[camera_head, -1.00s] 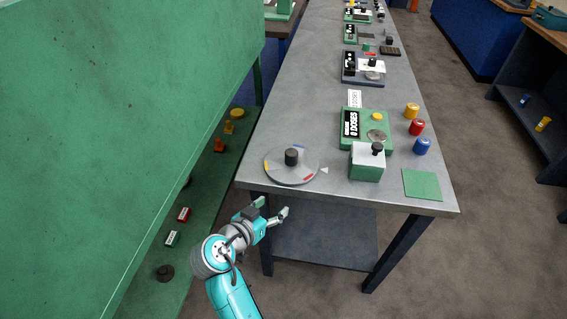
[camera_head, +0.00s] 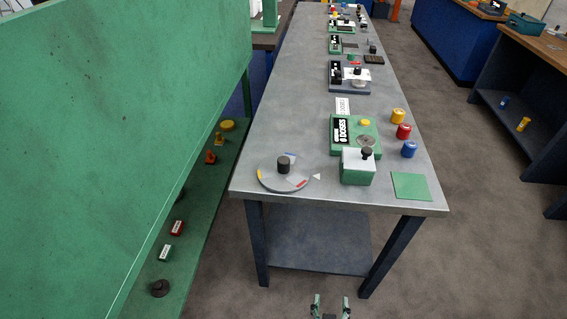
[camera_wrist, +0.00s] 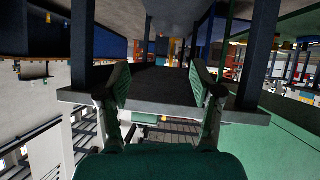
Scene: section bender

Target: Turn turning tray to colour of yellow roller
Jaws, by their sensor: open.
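The turning tray (camera_head: 268,184) is a round grey disc at the near left corner of the grey table, with a dark knob (camera_head: 284,163) in its middle. Yellow, blue and red marks sit around its rim; the red one is nearest the white triangular pointer (camera_head: 316,176) on the table at its right. The yellow roller (camera_head: 398,115) stands on the table at the right, behind the red roller (camera_head: 403,131) and the blue roller (camera_head: 409,148). My gripper (camera_head: 331,304) is low in front of the table, open and empty, away from the tray. Its two fingers also show in the wrist view (camera_wrist: 162,88).
A green device (camera_head: 372,139) with a dose display and a green box (camera_head: 357,175) with a dark knob stand right of the tray. A flat green square (camera_head: 411,186) lies at the near right corner. A tall green panel (camera_head: 180,90) rises at the left.

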